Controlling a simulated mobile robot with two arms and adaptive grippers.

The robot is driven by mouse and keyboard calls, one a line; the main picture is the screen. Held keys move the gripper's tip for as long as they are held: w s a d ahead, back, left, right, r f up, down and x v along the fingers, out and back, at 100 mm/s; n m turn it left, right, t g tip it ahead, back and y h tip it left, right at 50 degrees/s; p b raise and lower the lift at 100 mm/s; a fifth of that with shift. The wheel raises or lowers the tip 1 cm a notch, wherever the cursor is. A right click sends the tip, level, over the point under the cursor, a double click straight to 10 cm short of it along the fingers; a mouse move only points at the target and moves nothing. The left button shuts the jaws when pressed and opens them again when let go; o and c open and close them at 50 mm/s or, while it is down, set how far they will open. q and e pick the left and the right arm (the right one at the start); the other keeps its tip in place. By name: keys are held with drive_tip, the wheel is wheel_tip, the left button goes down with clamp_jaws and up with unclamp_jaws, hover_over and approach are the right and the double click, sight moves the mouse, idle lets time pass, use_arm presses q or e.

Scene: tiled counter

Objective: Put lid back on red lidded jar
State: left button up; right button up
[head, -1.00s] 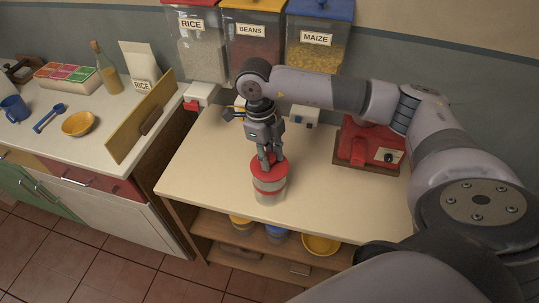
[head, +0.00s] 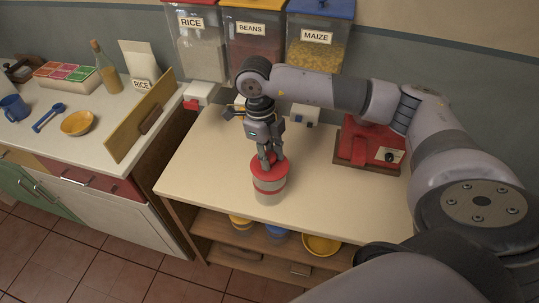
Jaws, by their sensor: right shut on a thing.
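The red lidded jar (head: 269,190) stands upright near the front edge of the cream counter. It has a clear body with a red band. The red lid (head: 262,170) sits at the jar's mouth and looks level; I cannot tell whether it is fully seated. My right gripper (head: 270,161) points down from above and is shut on the lid's top. Its fingers hide part of the lid. My left gripper is not in view.
Dispensers of rice (head: 194,50), beans (head: 252,50) and maize (head: 318,52) hang on the wall behind. A red machine (head: 362,143) stands at the right of the counter (head: 215,180). A yellow bowl (head: 321,244) is on the shelf below. The counter left of the jar is clear.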

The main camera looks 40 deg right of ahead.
drive_tip(key=shift+f+b, duration=0.2)
drive_tip(key=shift+b, duration=0.25)
idle(1.1)
idle(0.4)
drive_tip(key=o, duration=1)
drive_tip(key=shift+o, duration=0.5)
drive_tip(key=o, duration=0.4)
drive_tip(key=shift+r, duration=0.1)
drive_tip(key=shift+r+p, duration=2.05)
drive_tip(key=shift+r, duration=1.4)
